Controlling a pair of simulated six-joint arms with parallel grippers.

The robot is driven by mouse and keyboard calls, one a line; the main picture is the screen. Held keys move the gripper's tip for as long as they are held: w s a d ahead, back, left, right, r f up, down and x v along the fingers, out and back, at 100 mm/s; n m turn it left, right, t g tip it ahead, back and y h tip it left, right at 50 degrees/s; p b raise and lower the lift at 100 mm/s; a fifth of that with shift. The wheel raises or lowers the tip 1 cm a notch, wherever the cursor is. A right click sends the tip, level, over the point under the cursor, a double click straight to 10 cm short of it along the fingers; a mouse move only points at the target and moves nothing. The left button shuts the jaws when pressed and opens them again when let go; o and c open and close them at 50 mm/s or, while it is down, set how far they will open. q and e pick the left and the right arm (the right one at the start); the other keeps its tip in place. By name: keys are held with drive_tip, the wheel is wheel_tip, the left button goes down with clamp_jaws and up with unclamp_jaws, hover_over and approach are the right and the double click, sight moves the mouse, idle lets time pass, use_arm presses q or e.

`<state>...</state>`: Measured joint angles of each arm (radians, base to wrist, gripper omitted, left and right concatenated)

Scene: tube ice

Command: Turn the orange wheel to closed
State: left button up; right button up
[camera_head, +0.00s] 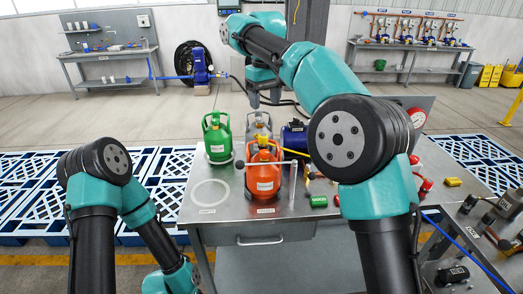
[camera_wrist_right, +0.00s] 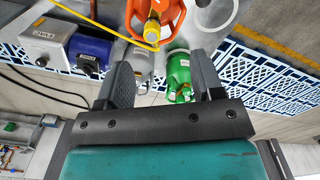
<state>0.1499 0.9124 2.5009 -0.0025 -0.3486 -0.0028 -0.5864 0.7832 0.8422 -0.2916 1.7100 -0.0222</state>
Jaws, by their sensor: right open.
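The orange cylinder (camera_head: 263,180) stands upright at the front of the metal table. My right gripper (camera_head: 265,100) is above and behind the orange cylinder, pointing down. Its jaws (camera_wrist_right: 163,78) are open and apart from the orange parts. My left arm is at the lower left of the head view; its gripper is out of view.
A green cylinder (camera_head: 217,137) and a grey cylinder (camera_head: 258,126) stand behind the orange one. An empty marked circle (camera_head: 210,183) is left of the orange cylinder.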

sight(264, 152)
drive_tip(key=shift+f, duration=0.15)
wheel_tip(264, 152, down, 17)
drive_tip(key=shift+f, duration=0.1)
idle(0.7)
drive_tip(key=c, duration=0.9)
